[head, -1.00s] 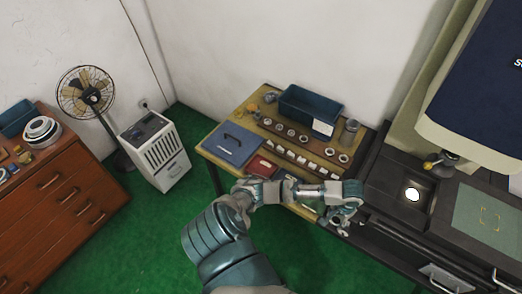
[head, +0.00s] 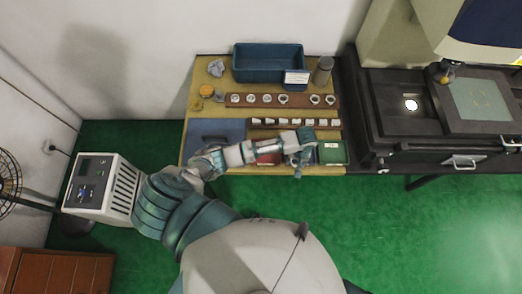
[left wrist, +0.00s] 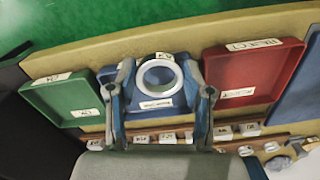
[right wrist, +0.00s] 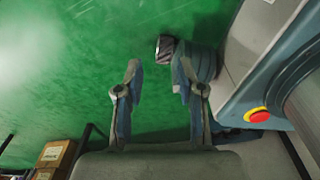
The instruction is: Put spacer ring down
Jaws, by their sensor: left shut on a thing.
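The spacer ring (left wrist: 179,78), a pale ring, is held between the fingertips of my left gripper (left wrist: 160,74) in the left wrist view. Behind it is a blue tray (left wrist: 150,112) with a white label; whether the ring touches it I cannot tell. In the head view my left gripper (head: 301,162) is over the front of the table, between the red and green trays, and hides the blue tray and ring. My right gripper (right wrist: 155,80) is open and empty above the green floor in the right wrist view.
A green tray (left wrist: 62,99) and a red reject tray (left wrist: 253,76) flank the blue one. Wooden racks (head: 328,112) with several rings and a blue bin (head: 268,64) lie farther back. A black machine (head: 385,110) adjoins the table at right.

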